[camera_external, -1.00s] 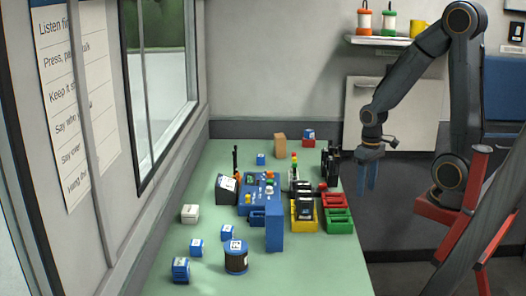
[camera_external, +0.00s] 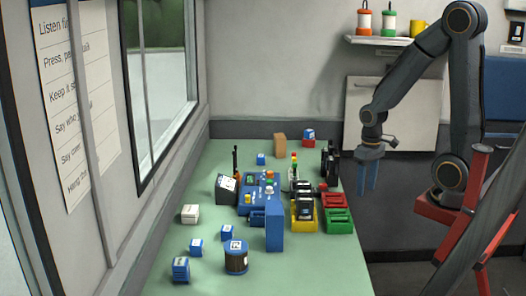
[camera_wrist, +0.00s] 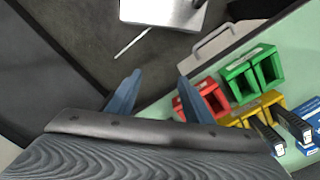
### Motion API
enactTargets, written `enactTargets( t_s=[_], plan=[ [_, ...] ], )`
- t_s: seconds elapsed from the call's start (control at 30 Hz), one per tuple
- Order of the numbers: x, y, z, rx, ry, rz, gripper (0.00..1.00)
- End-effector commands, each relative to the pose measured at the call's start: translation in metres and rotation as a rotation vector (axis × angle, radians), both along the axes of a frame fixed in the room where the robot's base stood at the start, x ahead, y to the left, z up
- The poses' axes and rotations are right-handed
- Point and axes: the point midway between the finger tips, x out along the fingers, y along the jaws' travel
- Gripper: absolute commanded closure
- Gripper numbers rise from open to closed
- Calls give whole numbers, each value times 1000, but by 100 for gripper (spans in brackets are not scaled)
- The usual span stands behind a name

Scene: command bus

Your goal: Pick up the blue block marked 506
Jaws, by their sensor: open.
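Several small blue blocks with white labels stand on the green table: one at the back (camera_external: 261,159), one near the middle front (camera_external: 227,232), one to its left (camera_external: 196,246), and one at the front left (camera_external: 181,270). Their markings are too small to read, so I cannot tell which is 506. My gripper (camera_external: 368,188) hangs open and empty, pointing down, just off the table's right edge and apart from all the blocks. In the wrist view its two blue fingers (camera_wrist: 159,80) are spread, and none of these blocks can be made out.
A blue console (camera_external: 274,234) stands mid-table, with a dark labelled spool (camera_external: 236,258) in front. Yellow (camera_external: 304,226), green (camera_external: 340,226) and red (camera_external: 333,199) bins line the right edge, nearest my gripper. A tan block (camera_external: 280,146) stands at the back. The front right is clear.

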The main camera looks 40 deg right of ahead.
Motion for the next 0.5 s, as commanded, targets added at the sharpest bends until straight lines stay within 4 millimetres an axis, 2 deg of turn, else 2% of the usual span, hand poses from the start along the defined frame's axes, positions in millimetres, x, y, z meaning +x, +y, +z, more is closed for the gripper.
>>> enactTargets(
  t_s=[0.33,0.5],
  plan=[
    [1,0,2,0,-2,0,50],
    [2,0,21,0,-6,0,50]
  ],
)
